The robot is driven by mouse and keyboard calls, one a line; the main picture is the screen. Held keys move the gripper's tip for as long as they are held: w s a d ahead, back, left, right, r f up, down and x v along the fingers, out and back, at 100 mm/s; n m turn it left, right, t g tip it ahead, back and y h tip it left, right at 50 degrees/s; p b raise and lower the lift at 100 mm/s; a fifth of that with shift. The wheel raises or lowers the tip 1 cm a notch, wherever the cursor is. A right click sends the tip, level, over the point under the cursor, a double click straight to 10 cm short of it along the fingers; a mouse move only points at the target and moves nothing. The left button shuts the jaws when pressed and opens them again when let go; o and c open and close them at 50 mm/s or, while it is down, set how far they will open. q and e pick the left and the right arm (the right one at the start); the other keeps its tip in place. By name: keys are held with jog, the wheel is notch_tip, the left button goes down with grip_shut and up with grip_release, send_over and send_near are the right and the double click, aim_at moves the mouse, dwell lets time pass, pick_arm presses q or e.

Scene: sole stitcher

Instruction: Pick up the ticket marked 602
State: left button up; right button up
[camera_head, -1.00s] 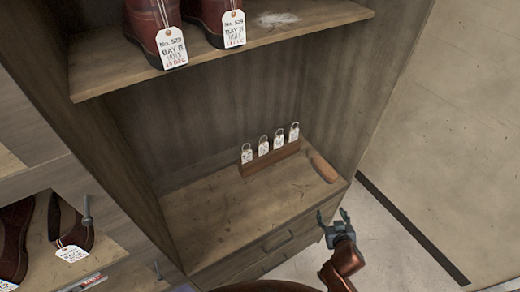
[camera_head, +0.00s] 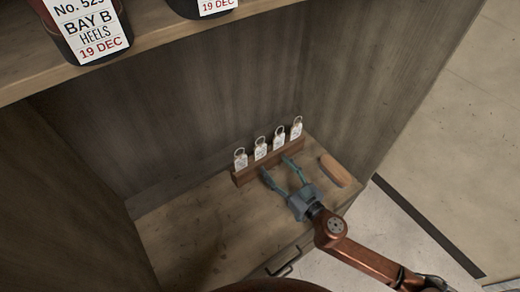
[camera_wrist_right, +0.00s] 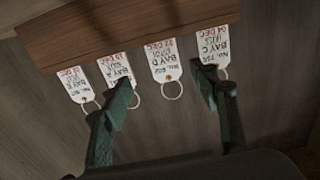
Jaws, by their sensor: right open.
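Several white tickets with wire rings stand in a row in a wooden rack (camera_head: 243,179). The ticket marked 602 (camera_wrist_right: 165,60), also reading BAY D, is third from left in the upside-down right wrist view. This matches the second ticket from the left in the head view (camera_head: 260,151), where its print is too small to read. My right gripper (camera_head: 276,166) is open and empty in front of the rack. In the wrist view its fingers (camera_wrist_right: 165,92) lie either side of ticket 602, overlapping the neighbouring tickets. My left gripper is not in view.
A brown oblong block (camera_head: 336,170) lies right of the rack, near my right gripper. The lower surface (camera_head: 195,225) is clear left of the rack.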

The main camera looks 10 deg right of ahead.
aim_at(261, 153)
jog(key=x, duration=0.5)
jog(key=shift+a+f+b, duration=0.2)
jog(key=shift+a+b, duration=0.2)
jog(key=shift+w+a, duration=0.1)
jog(key=shift+w, duration=0.3)
jog(key=c, duration=0.9)
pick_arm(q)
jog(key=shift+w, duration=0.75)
pick_arm(e)
jog(key=shift+c, duration=0.2)
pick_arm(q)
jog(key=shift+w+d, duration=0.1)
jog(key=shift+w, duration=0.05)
